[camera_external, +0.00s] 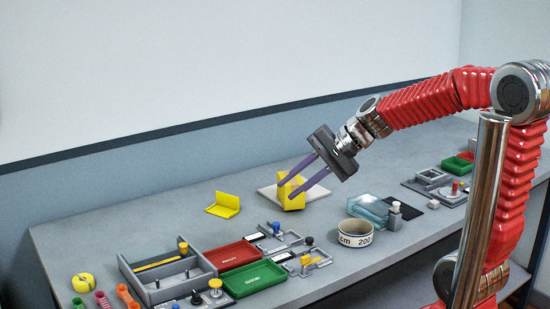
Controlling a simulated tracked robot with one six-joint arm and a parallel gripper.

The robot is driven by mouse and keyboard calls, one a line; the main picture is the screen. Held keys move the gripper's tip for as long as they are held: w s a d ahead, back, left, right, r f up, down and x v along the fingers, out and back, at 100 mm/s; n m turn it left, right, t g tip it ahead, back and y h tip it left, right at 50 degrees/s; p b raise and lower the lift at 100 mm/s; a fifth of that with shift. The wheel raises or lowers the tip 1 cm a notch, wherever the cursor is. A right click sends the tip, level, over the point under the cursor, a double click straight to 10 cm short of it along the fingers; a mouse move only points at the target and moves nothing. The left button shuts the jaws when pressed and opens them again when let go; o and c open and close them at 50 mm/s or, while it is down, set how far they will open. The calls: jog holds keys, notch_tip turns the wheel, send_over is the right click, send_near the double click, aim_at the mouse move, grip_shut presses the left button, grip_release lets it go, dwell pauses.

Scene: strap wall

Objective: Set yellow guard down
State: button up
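A yellow L-shaped piece (224,204) lies on the grey bench, left of my gripper and apart from it. A second yellow piece, blocky with an angled top (293,199), shows at a pale square plate (318,193). Which of the two is the guard is not clear. My gripper (286,190) points down and to the left, its two purple fingers spread apart. The fingertips overlap the blocky yellow piece in this view. I cannot tell whether they press on it or only pass in front of it, or whether it rests on the plate.
A grey divided tray (155,292), a red tray (232,255) and a green tray (255,278) are at front left. A white ring (355,238) and a glassy block (370,208) stand right of centre. Bare bench lies around the L-shaped piece.

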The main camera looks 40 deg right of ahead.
jog(key=s+d+n+h, duration=0.7)
jog(key=s+d+n, duration=0.3)
jog(key=s, duration=0.6)
jog(key=shift+s+d+f+n+g, duration=0.35)
jog(key=shift+d+f, duration=0.1)
jog(key=shift+d, duration=0.75)
